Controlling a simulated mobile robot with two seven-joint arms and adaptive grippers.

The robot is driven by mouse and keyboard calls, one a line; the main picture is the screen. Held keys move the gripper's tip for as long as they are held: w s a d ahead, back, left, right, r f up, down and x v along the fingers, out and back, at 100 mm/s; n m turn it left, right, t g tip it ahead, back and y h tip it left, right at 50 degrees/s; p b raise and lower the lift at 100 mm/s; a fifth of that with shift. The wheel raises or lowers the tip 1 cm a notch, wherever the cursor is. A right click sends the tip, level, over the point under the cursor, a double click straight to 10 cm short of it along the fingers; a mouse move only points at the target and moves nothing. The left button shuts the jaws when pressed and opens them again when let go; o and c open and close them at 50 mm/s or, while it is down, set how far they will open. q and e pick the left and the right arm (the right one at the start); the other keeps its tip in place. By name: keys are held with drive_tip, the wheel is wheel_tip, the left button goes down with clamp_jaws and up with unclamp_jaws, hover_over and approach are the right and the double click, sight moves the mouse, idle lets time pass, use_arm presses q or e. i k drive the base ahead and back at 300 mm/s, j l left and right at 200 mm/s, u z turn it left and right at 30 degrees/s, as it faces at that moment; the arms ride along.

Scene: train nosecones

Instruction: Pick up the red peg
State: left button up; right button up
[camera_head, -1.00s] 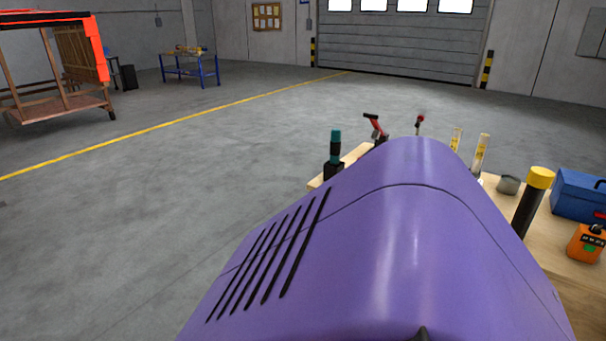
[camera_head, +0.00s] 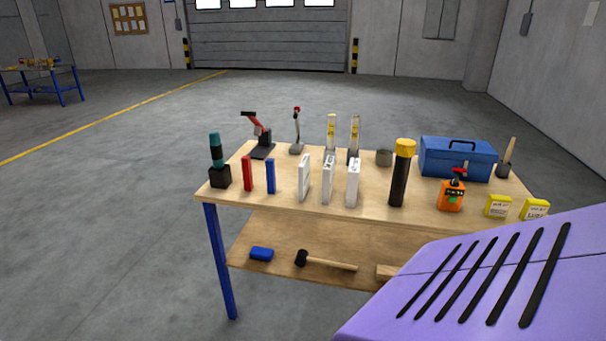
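The red peg (camera_head: 247,174) is a slim upright block standing near the left end of the wooden workbench top (camera_head: 288,199). A similar blue peg (camera_head: 271,176) stands just to its right. A teal and black tool in a black holder (camera_head: 217,166) stands close on its left. Nothing hides the red peg. Neither of my grippers is in view.
White blocks (camera_head: 327,180), a black cylinder with a yellow cap (camera_head: 400,176), an orange bottle (camera_head: 451,194) and a blue toolbox (camera_head: 457,158) stand further right on the bench. A large purple shell (camera_head: 480,285) fills the lower right. The floor left of the bench is clear.

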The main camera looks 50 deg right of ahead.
sight(245, 160)
drive_tip(key=z, duration=1.3)
drive_tip(key=i+j+z, duration=0.1)
drive_tip(key=z, duration=0.3)
drive_tip(key=i+j+z, duration=0.1)
drive_tip(key=z, duration=0.25)
drive_tip(key=i+j+z, duration=0.1)
drive_tip(key=z, duration=0.3)
drive_tip(key=i+j+z, duration=0.25)
drive_tip(key=j, duration=0.25)
drive_tip(key=j+z, duration=0.3)
drive_tip(key=j, duration=0.15)
